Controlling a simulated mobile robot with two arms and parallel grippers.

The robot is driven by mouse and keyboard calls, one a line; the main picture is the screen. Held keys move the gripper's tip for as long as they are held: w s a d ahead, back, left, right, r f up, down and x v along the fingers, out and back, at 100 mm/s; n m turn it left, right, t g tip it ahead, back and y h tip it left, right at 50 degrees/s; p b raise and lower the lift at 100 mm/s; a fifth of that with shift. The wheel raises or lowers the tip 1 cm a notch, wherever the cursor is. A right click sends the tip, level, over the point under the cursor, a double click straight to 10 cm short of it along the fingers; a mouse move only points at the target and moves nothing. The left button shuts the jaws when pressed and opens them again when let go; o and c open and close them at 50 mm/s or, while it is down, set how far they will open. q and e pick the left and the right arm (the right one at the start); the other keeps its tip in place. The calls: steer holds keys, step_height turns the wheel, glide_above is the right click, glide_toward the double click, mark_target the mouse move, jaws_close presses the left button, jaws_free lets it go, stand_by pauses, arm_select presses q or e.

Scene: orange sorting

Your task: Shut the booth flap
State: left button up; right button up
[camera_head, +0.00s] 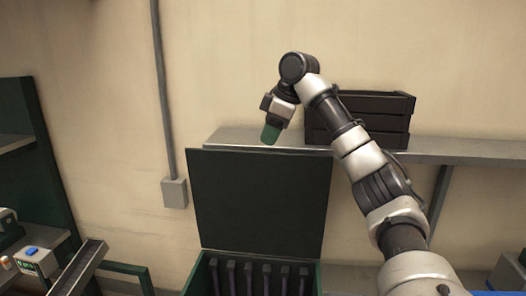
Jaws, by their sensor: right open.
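The booth flap (261,198) is a dark flat panel standing upright, open, at the back of the green booth (198,277). Inside the booth several dark vertical strips show; its lower part is cut off by the bottom of the view. My right gripper (271,135) is open, with green at its tip, and points down near the top edge of the flap. I cannot tell whether it touches the flap. My left gripper is not in view.
A dark slatted crate (385,104) sits on a grey wall shelf (450,150) behind my right arm. A wall conduit ends in a grey box (174,192). At lower left are a device with a blue button (32,251) and a sloping chute (78,268).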

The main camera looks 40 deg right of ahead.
steer(key=w+f, duration=0.1)
steer(key=f, duration=0.2)
steer(key=w+f+p, duration=0.1)
steer(key=shift+w+f, duration=0.25)
steer(key=shift+w, duration=0.1)
steer(key=shift+f, duration=0.35)
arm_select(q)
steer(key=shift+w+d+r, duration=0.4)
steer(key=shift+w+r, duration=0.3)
arm_select(e)
steer(key=shift+s+a, duration=0.15)
steer(key=shift+a, duration=0.1)
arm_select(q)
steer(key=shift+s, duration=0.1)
arm_select(e)
steer(key=shift+d, duration=0.1)
jaws_close()
